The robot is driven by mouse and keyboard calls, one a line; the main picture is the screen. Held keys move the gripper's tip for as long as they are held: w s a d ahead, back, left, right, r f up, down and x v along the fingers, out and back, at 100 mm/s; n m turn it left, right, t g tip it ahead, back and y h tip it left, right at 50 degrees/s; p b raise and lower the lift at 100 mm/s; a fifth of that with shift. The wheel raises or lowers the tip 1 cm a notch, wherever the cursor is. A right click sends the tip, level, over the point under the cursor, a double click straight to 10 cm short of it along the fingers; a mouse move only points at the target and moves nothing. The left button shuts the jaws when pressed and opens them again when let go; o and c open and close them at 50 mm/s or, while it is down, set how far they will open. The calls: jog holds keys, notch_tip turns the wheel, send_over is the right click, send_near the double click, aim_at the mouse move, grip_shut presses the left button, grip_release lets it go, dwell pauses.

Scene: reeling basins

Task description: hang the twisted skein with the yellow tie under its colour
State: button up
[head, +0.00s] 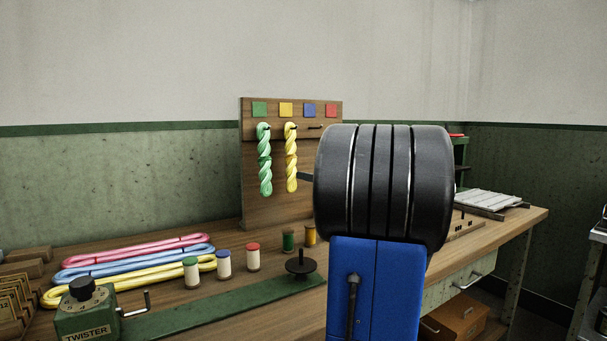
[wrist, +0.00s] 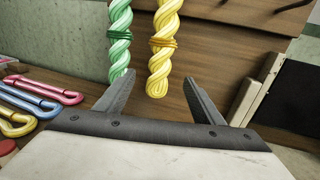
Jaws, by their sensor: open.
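My gripper (wrist: 159,78) is open. In the wrist view the yellow skein's lower end appears between its fingers, with no grip on it. In the head view my arm hides most of the gripper and the board's right part.
Loose pink (head: 150,246), blue (head: 140,259) and yellow (head: 125,282) skeins lie on the bench at left. A green twister (head: 87,313), several thread spools (head: 224,261) and a dark disc with a post (head: 300,267) stand in front.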

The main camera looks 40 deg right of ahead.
jog(key=s, duration=0.8)
jog(key=shift+s, duration=0.35)
